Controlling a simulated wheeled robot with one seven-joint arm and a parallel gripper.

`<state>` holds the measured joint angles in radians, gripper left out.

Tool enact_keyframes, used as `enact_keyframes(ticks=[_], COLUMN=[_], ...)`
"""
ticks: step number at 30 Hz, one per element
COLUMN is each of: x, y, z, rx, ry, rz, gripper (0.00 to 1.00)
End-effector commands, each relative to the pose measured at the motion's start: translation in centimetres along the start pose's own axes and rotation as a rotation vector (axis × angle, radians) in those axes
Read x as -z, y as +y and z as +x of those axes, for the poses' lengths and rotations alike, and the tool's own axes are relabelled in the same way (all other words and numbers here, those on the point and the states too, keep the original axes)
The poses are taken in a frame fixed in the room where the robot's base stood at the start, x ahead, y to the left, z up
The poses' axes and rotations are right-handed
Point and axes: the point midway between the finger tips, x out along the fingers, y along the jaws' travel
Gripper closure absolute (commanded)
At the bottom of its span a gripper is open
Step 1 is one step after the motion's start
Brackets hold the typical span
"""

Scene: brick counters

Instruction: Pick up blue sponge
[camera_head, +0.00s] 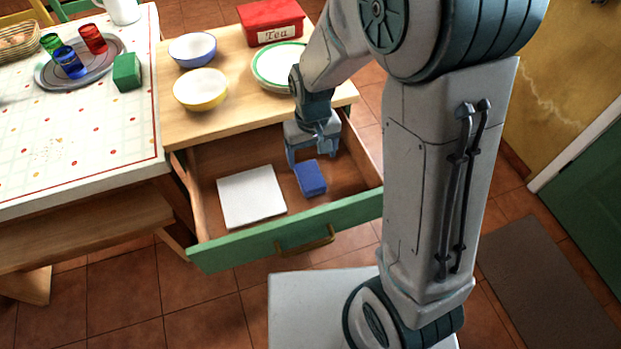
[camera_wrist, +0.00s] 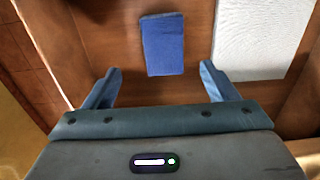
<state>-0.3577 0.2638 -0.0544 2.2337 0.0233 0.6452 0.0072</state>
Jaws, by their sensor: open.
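The blue sponge (camera_head: 311,179) lies flat in the open drawer, right of a white flat item. It also shows in the wrist view (camera_wrist: 163,45), beyond the fingertips and between their lines. My gripper (camera_head: 305,155) reaches down into the drawer, its fingers at the sponge's far end. In the wrist view my gripper (camera_wrist: 160,80) has its two blue fingers spread wide with nothing between them. I cannot tell the exact height of the fingers above the drawer floor.
The drawer front (camera_head: 290,235) is green with a handle. A white flat item (camera_head: 251,197) lies in the drawer. Above, the wooden counter (camera_head: 230,115) holds a yellow bowl (camera_head: 200,90), a blue bowl (camera_head: 192,50), plates (camera_head: 275,68) and a red tea tin (camera_head: 270,22). A green sponge (camera_head: 127,72) is on the table.

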Motion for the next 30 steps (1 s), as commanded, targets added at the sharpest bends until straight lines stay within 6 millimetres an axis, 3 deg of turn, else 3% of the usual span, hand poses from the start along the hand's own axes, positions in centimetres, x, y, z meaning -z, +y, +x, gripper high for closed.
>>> enact_keyframes(ticks=[3, 8, 16, 26, 30], x=[-0.1, -0.1, -0.1, -0.1, -0.1], y=[0.0, -0.1, -0.6, -0.6, -0.6], z=[1.6, 2.5, 6.4, 7.1, 7.1], rx=[0.0, 0.0, 0.001, 0.001, 0.001], ry=[-0.002, -0.001, -0.002, 0.001, 0.001], rz=[0.0, -0.001, 0.0, -0.001, -0.001], gripper=[0.2, 0.2, 0.2, 0.2, 0.53])
